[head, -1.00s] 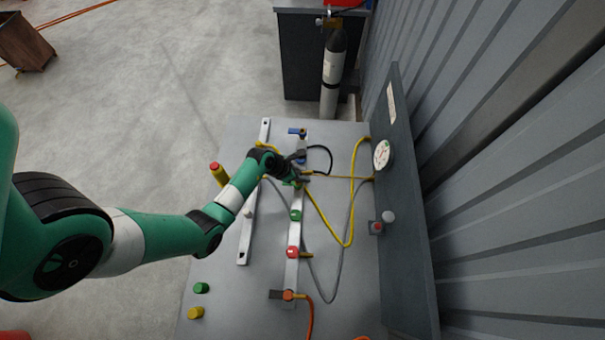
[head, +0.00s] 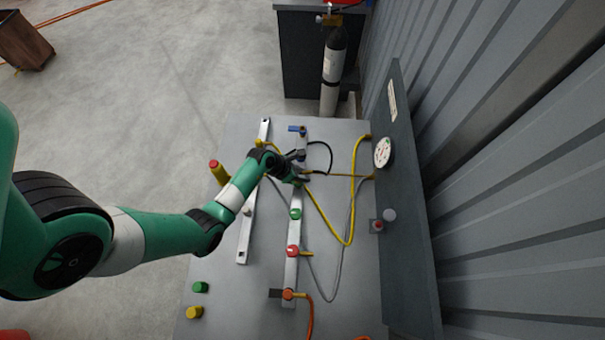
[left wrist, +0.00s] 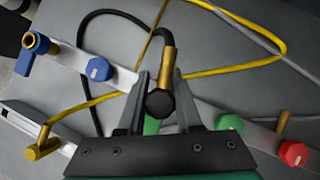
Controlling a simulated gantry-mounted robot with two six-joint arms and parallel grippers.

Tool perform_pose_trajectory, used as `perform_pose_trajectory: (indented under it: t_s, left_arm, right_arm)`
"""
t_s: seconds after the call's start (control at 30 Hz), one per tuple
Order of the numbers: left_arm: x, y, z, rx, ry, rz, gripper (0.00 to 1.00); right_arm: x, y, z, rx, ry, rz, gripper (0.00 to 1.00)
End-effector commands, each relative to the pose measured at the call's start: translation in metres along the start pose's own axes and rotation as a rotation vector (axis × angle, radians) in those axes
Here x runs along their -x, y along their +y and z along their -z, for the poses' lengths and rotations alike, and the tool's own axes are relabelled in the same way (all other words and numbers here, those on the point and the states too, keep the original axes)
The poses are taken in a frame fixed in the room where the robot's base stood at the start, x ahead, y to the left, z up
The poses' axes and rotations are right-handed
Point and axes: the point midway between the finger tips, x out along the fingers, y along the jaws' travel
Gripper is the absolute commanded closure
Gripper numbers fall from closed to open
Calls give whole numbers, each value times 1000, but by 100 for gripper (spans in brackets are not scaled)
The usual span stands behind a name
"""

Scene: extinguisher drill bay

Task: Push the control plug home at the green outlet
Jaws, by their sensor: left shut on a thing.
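My left gripper (head: 300,176) is over the middle of the metal outlet rail on the bench, and it also shows in the left wrist view (left wrist: 160,76). Its two fingers are shut on the control plug (left wrist: 168,62), which has a brass body, a black round end and a black hose leading off it. A green outlet (left wrist: 152,126) shows just below the plug, partly hidden by the plug and gripper. I cannot tell how deep the plug sits in it. My right gripper is in neither view.
A green knob (head: 296,214) and a red knob (head: 293,251) stand farther along the rail. A blue fitting (left wrist: 36,56) and blue knob (left wrist: 98,69) are at its other end. Yellow hose (head: 350,215) loops beside the rail. An upright panel with a gauge (head: 382,153) borders the bench.

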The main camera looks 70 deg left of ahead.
Motion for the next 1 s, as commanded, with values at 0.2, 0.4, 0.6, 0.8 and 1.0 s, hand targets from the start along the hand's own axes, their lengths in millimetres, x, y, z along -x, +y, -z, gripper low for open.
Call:
perform_pose_trajectory:
  t_s: [0.2,0.4,0.6,0.8,1.0]
  left_arm:
    - [1,0,-1,1,-1,0,100]
    - [0,0,0,0,-1,0,100]
    - [-1,0,0,0,-1,0,100]
    - [-4,0,2,0,-1,0,100]
    - [-7,0,4,0,-1,0,100]
  right_arm:
    - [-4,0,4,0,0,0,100]
    - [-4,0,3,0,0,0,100]
    - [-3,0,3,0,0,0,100]
    - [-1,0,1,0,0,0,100]
    - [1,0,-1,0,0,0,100]
